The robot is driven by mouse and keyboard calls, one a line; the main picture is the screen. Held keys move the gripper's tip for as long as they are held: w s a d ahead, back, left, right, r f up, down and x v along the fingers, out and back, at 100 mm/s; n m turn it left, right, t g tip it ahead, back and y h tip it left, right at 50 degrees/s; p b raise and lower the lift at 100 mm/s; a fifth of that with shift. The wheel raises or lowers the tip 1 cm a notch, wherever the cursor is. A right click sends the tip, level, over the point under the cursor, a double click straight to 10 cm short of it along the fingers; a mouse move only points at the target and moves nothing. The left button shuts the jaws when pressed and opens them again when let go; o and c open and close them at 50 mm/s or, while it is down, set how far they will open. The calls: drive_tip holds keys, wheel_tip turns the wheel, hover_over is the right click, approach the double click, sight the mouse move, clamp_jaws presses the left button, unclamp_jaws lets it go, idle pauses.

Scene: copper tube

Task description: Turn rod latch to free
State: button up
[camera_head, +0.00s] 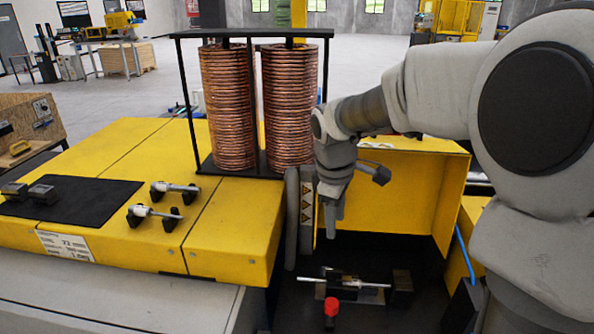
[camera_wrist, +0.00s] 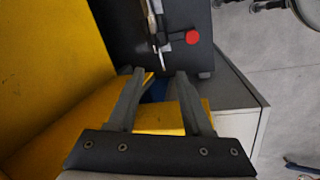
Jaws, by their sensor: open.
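A silver rod (camera_head: 352,285) lies across a dark fixture in the black recess at the lower middle of the head view. A red knob (camera_head: 331,307) stands just in front of it. In the wrist view, the rod (camera_wrist: 152,22) and the red knob (camera_wrist: 193,37) show beyond my fingertips. My gripper (camera_head: 332,222) hangs above and behind the fixture, apart from it. In the wrist view, my gripper (camera_wrist: 160,73) has its fingers spread with nothing between them. Whether the latch is locked or free is too small to tell.
Two copper coil stacks (camera_head: 227,108) stand in a black frame on the yellow housing (camera_head: 235,225). The housing edge and an upright grey panel (camera_head: 291,218) border the recess on the left. A yellow wall (camera_head: 385,195) stands behind it. A dark block (camera_head: 401,288) sits right of the rod.

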sight(336, 270)
drive_tip(key=w+d+f+n+g+y+p, duration=0.1)
drive_tip(key=w+d+f+n+g+p, duration=0.15)
drive_tip(key=w+n, duration=0.2)
drive_tip(key=shift+m+t, duration=0.25)
drive_tip(key=shift+t, duration=0.2)
drive_tip(key=f, duration=1.8)
drive_tip(key=shift+w+d+f+p, duration=0.1)
drive_tip(key=shift+w+f+p, duration=0.05)
drive_tip(key=shift+w+p, duration=0.15)
clamp_jaws()
